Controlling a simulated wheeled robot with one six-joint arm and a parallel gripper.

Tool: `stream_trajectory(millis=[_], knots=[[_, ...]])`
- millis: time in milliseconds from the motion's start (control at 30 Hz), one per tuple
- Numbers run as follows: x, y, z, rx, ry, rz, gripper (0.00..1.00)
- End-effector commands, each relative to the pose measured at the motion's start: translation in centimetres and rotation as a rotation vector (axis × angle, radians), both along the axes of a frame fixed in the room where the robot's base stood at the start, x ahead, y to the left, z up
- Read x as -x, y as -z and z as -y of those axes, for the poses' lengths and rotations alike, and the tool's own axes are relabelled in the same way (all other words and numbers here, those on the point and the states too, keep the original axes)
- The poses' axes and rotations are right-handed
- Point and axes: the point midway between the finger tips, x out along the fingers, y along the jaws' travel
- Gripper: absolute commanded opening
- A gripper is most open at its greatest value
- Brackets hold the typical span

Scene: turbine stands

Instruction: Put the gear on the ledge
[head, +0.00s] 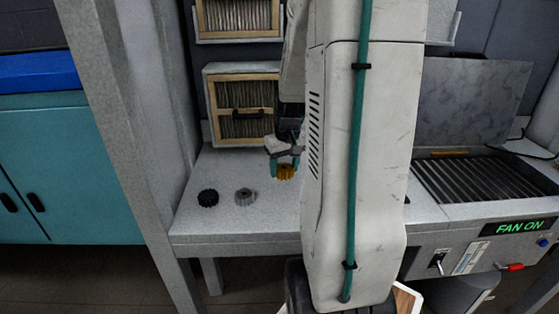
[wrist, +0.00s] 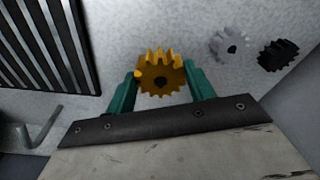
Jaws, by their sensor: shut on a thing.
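A yellow-orange gear (head: 286,172) is between the fingers of my gripper (head: 285,165), at or just above the grey ledge (head: 245,228); I cannot tell if it touches the surface. In the wrist view the yellow gear (wrist: 160,73) sits between the two green fingertips of my gripper (wrist: 160,85), which is shut on it. A grey gear (head: 245,197) and a black gear (head: 208,198) lie on the ledge to the left in the head view. In the wrist view the grey gear (wrist: 229,46) and black gear (wrist: 277,54) are at the upper right.
A wood-framed filter (head: 242,110) stands behind the ledge. To the right are a slatted grille (head: 470,178) and a panel reading "FAN ON" (head: 520,227). A grey post (head: 125,120) bounds the left side. The ledge's front left is clear. My arm hides its middle.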

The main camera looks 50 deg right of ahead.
Motion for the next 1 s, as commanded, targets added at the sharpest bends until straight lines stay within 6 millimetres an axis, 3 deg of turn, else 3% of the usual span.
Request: stream_trajectory(millis=[300, 500, 1000], knots=[[0.0, 4.2, -0.1, -0.002, -0.002, -0.002, 0.12], [-0.1, 6.0, -0.2, 0.000, -0.004, 0.000, 0.12], [-0.2, 6.8, -0.2, 0.001, -0.004, 0.001, 0.12]])
